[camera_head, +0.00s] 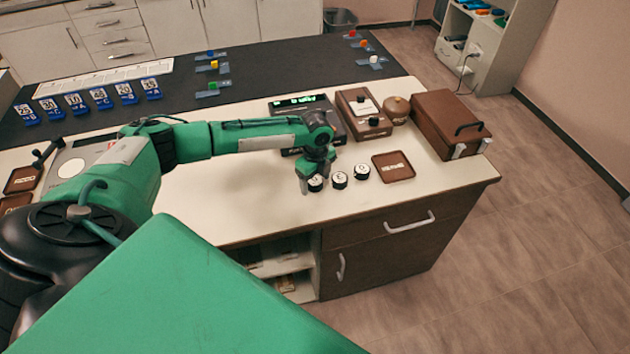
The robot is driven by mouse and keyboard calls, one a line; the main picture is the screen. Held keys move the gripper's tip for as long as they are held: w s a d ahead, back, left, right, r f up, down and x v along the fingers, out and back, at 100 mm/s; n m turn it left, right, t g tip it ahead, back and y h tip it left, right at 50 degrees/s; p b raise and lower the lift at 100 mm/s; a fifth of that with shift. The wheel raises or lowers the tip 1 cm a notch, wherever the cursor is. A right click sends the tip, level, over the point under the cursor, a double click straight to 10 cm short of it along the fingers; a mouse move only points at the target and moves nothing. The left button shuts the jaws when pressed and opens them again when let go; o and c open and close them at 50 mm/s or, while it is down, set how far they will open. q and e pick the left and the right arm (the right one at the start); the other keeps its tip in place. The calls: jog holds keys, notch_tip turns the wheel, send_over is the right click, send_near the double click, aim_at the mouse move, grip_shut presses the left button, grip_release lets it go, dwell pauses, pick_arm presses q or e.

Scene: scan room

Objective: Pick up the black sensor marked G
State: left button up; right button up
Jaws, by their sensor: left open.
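Three black round sensors with white lettered tops stand in a row near the front edge of the white counter. They are the left sensor (315,183), the middle sensor (339,180) and the right sensor (362,172). The letters are too small to read surely; the right one looks like a G or C. My left gripper (314,180) points down at the left sensor, open, its fingers close around or just behind it. I cannot tell whether they touch. My right gripper is not in view.
A brown tray (393,167) lies right of the sensors. Behind are a device with a green display (297,102), a brown box with a knob (363,113), a round brown pot (396,108) and a brown case (451,124). The counter (240,200) left of the sensors is clear.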

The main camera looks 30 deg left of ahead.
pick_arm(q)
jog(key=c, duration=1.1)
